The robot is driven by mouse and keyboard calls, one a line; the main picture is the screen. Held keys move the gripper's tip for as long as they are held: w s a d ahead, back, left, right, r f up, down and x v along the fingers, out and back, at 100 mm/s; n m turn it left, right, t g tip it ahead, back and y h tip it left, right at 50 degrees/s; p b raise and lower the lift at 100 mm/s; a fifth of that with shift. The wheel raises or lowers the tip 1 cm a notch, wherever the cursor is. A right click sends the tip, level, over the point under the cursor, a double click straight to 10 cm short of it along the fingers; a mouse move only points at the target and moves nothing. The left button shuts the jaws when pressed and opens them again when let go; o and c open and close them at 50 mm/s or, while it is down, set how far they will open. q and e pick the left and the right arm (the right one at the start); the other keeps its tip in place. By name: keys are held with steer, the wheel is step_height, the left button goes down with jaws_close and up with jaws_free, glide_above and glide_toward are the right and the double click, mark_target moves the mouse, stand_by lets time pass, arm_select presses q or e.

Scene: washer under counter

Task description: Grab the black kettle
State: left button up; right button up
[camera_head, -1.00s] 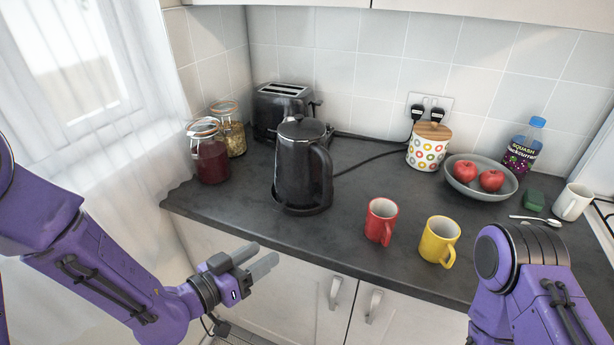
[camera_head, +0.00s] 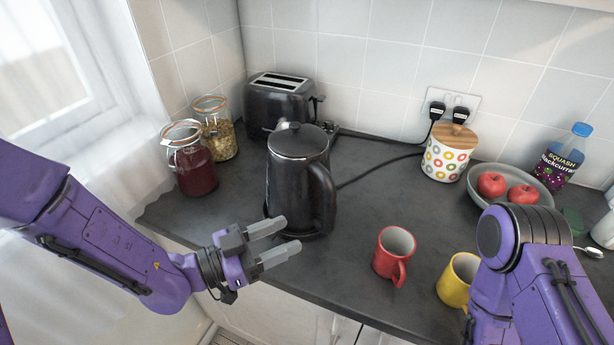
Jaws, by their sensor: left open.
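The black kettle (camera_head: 292,185) stands upright on its base on the dark counter, its handle (camera_head: 323,197) on the right side. My left gripper (camera_head: 282,240) is open and empty, in front of the kettle's lower part in the picture. Its two grey fingers point right, and I cannot tell whether they touch the kettle. My right arm shows at the lower right, but its gripper is out of view.
A red mug (camera_head: 391,258) and a yellow mug (camera_head: 456,282) stand right of the kettle. A black toaster (camera_head: 279,104) and glass jars (camera_head: 193,168) are behind and left. A patterned canister (camera_head: 446,157), a bowl of apples (camera_head: 482,173) and a squash bottle (camera_head: 560,160) stand right.

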mark_target(324, 217)
arm_select(q)
steer(key=p+x, duration=0.1)
steer(key=x, duration=0.2)
steer(key=p+x, duration=0.2)
steer(key=x, duration=0.1)
steer(key=p+x, duration=0.1)
steer(key=x, duration=0.3)
steer(key=shift+r, duration=0.4)
steer(key=shift+d+f, duration=0.1)
steer(key=shift+d, duration=0.25)
steer(key=shift+a, duration=0.1)
jaws_close()
steer(key=shift+w, duration=0.1)
steer(key=shift+w, duration=0.1)
